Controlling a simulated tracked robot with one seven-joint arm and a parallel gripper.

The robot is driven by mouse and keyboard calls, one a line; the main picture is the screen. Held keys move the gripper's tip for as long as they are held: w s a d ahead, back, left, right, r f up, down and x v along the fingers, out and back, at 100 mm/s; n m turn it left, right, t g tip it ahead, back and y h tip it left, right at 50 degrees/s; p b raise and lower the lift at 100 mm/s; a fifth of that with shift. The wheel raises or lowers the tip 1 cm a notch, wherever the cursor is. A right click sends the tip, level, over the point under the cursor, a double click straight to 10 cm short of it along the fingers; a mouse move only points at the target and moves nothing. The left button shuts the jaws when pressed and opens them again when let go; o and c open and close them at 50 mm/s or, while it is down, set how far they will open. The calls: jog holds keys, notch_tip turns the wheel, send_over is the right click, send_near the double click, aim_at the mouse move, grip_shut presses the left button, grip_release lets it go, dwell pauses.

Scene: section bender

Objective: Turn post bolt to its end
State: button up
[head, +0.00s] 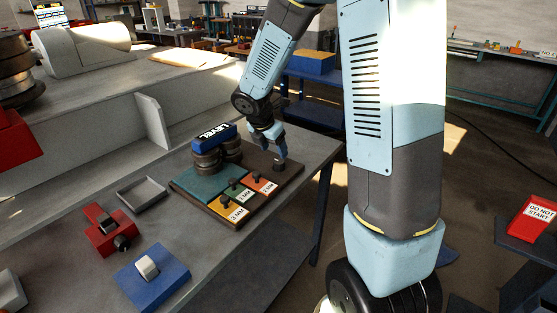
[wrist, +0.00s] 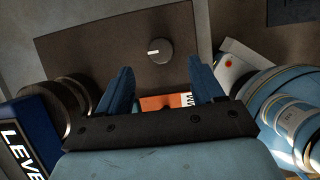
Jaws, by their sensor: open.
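A round dark bolt head (wrist: 159,50) with a short white mark on it stands on the brown board (wrist: 100,40). The mark points to the left in the wrist view. In the head view the bolt (head: 279,165) is at the board's far right corner, partly hidden by my fingers. My gripper (wrist: 160,68) is open and empty, with its blue fingers on either side of the line to the bolt. In the head view my gripper (head: 276,148) is right above the bolt. I cannot tell whether the fingers reach around it.
The board also bears the blue LEVEL block (head: 214,135) on dark rollers (head: 207,160) and several labelled coloured plates with knobs, including an orange one (head: 262,183). A grey tray (head: 142,193), a red fixture (head: 104,232) and a blue block (head: 152,276) lie nearer on the bench.

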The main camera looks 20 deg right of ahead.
aim_at(278, 161)
jog(key=x, duration=0.6)
jog(key=shift+f, duration=0.3)
jog(key=c, duration=1)
